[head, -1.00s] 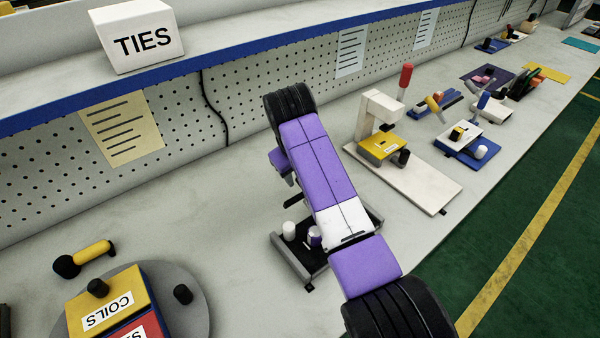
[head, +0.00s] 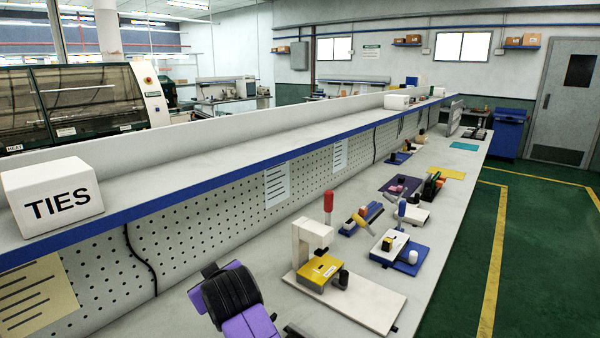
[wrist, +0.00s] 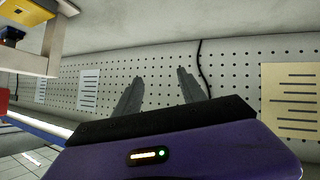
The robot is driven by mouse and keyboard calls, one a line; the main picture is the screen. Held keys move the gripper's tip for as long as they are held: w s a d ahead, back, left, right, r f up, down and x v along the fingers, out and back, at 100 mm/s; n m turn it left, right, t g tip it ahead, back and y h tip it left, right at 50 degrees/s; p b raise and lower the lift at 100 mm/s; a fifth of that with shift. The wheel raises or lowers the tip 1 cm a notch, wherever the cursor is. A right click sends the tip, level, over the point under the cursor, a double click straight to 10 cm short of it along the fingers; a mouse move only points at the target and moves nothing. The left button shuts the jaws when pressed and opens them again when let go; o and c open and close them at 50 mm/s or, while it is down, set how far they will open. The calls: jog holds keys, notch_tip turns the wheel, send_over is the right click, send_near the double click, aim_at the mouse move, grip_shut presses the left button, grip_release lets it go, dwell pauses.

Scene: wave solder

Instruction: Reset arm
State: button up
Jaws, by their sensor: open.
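My gripper (wrist: 160,92) shows in the wrist view, with its two grey fingers spread apart and nothing between them. It faces the perforated back panel (wrist: 235,75) of the bench. In the head view only a purple and black part of my arm shows at the bottom, over the bench; the gripper's fingers are outside that picture.
A white press (head: 312,240) with a yellow block stands on a cream board right of my arm. Beyond it are a blue fixture (head: 398,250) and several small tools. A TIES box (head: 52,197) sits on the upper shelf. The green floor aisle is clear.

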jog(key=s+d+f+m+t, duration=0.3)
jog(key=s+d+f, duration=0.1)
jog(key=s+d, duration=0.7)
jog(key=s+d+f+m+t, duration=0.2)
jog(key=s+d+f+t, duration=0.15)
jog(key=s+d, duration=0.7)
jog(key=s+d+m+h, duration=0.1)
jog(key=s+d, duration=0.5)
jog(key=s, duration=0.4)
jog(key=s+d+r+m+g+h, duration=0.1)
jog(key=s+d+h, duration=0.1)
jog(key=s+d, duration=0.4)
jog(key=s+d+r+m+h, duration=0.1)
jog(key=s+d, duration=0.5)
jog(key=s, duration=1)
jog(key=shift+d+m+g+h, duration=0.15)
jog(key=shift+m+g+h, duration=0.2)
jog(key=shift+m+h, duration=0.3)
